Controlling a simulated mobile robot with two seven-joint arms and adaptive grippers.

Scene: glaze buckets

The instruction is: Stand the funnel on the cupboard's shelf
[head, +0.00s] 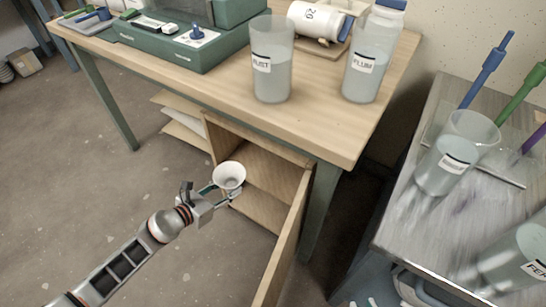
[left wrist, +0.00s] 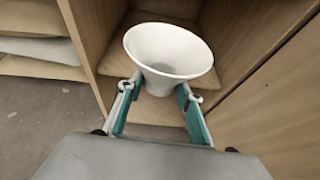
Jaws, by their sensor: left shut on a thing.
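The white funnel (head: 229,176) is upright with its wide mouth up, and its bowl also fills the middle of the left wrist view (left wrist: 169,50). My left gripper (head: 222,190) is shut on the funnel, with one teal finger on each side below the rim in the left wrist view (left wrist: 157,95). The cupboard (head: 254,149) under the wooden table is open, and the funnel is at its front opening. The cupboard's shelf (head: 272,178) shows behind the funnel. The funnel's spout is hidden. My right gripper is out of view.
The cupboard's open door (head: 283,248) stands out to the right of my arm. Labelled buckets (head: 272,75) and a green machine (head: 180,40) stand on the table (head: 215,97). A metal bench (head: 420,235) is at the right.

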